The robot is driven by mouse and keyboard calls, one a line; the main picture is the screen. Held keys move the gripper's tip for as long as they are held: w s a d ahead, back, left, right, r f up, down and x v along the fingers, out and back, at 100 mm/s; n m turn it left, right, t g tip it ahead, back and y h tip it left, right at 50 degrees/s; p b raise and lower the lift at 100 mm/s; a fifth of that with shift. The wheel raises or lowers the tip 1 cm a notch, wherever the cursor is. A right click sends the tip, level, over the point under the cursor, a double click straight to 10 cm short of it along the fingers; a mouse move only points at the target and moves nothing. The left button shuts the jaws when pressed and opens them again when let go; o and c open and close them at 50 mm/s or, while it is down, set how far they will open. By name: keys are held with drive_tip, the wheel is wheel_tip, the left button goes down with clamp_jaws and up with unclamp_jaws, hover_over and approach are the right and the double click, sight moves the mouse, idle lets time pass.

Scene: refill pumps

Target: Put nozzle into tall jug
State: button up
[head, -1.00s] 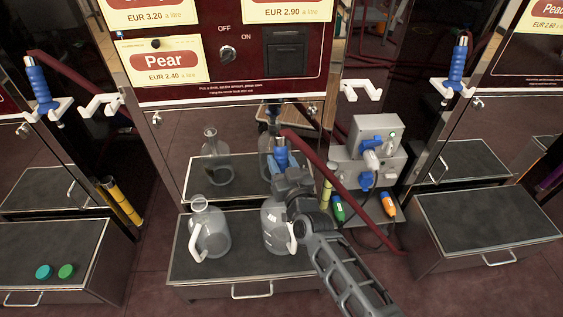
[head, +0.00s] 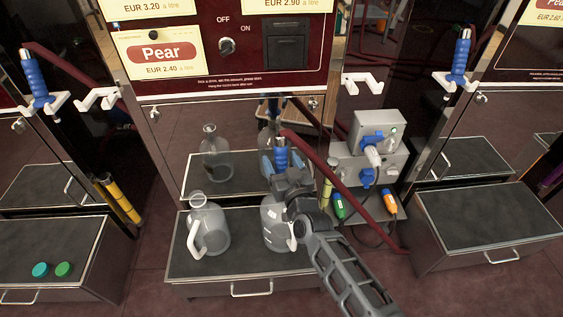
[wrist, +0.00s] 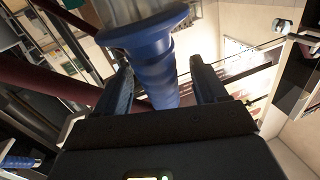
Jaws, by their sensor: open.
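The blue nozzle (head: 281,152) stands roughly upright above the right-hand clear jug (head: 275,232) on the middle shelf, with the dark red hose running from its top. My gripper (head: 281,162) is around the nozzle with its fingers spread. In the wrist view the blue nozzle body (wrist: 158,75) lies between the two fingers, with a narrow gap on each side. The jug's mouth and the nozzle's lower end are hidden behind my gripper, so I cannot see how deep the nozzle sits. Another clear jug (head: 208,232) with a white handle stands to the left.
The mirrored pump front behind reflects the jugs. An empty white holder (head: 361,82) is on the right post. Other blue nozzles hang at left (head: 36,80) and right (head: 461,58).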

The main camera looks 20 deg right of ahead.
drive_tip(key=shift+s, duration=0.1)
drive_tip(key=s+p, duration=0.2)
drive_tip(key=s, duration=0.5)
drive_tip(key=shift+s+a, duration=0.25)
drive_tip(key=shift+s, duration=0.05)
drive_tip(key=s+d+r+n+g+y+p, duration=0.1)
drive_tip(key=s+r+p, duration=0.15)
drive_tip(key=s, duration=1.05)
drive_tip(key=s+r+p, duration=0.1)
drive_tip(key=s+r, duration=0.2)
drive_tip(key=s, duration=0.9)
drive_tip(key=s+r+g+p, duration=0.2)
drive_tip(key=s+r+p, duration=0.1)
drive_tip(key=s+r, duration=1.4)
drive_tip(key=shift+s+a+r+n, duration=0.3)
drive_tip(key=shift+r+n, duration=0.1)
drive_tip(key=shift+r, duration=0.35)
